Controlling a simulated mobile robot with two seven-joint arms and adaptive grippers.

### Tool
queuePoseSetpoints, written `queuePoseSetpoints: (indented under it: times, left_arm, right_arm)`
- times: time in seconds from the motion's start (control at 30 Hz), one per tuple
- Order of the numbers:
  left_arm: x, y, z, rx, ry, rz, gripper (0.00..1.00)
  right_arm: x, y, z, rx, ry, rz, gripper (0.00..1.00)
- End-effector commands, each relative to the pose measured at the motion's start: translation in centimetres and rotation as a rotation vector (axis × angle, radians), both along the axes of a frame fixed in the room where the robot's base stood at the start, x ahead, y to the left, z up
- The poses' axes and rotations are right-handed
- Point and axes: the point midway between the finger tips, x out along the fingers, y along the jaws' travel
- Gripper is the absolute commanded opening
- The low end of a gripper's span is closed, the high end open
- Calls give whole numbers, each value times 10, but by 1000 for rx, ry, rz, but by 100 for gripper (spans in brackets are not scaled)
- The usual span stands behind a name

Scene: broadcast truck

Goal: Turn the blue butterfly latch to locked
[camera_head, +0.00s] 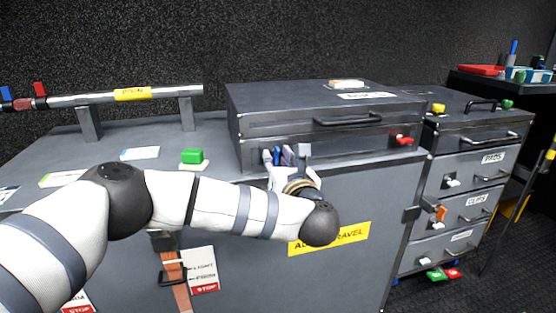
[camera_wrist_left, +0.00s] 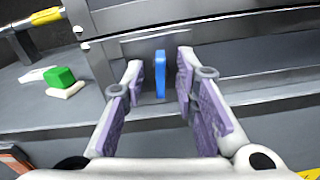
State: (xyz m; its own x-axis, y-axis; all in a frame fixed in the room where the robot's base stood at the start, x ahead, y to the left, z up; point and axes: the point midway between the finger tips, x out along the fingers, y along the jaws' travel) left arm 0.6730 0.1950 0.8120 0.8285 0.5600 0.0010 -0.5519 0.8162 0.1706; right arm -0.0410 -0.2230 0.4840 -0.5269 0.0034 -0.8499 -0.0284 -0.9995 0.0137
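The blue butterfly latch (camera_wrist_left: 160,74) is an upright blue tab on the front of the dark grey case (camera_wrist_left: 215,50) in the left wrist view. It stands between the two fingers of my left gripper (camera_wrist_left: 160,92), with a gap on each side. The gripper is open and points at the case front. In the head view the left gripper (camera_head: 286,158) is at the lower left of the case (camera_head: 275,125), and a bit of the blue latch (camera_head: 267,157) shows beside its fingers. My right gripper is not in view.
A red latch (camera_head: 402,140) is at the case's right end, beyond the case handle (camera_head: 348,120). A green block (camera_head: 192,156) lies on the bench top to the left. A metal rail (camera_head: 130,95) stands behind it. A drawer cabinet (camera_head: 468,185) is on the right.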

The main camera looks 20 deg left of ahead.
Motion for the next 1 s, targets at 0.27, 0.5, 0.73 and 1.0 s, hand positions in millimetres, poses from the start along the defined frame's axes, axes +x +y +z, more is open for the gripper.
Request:
queuePoseSetpoints:
  times: [0.27, 0.5, 0.73, 1.0]
  left_arm:
    - [0, 0, 0, 0, 0, -1, 0]
    - [0, -1, 0, 19, 13, -1, 0]
    - [0, -1, 1, 66, 45, -2, 0]
    - [0, -1, 3, 225, 151, -2, 0]
  right_arm:
    - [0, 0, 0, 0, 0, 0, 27]
    - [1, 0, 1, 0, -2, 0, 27]
    - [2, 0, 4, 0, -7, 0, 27]
    - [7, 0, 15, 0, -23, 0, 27]
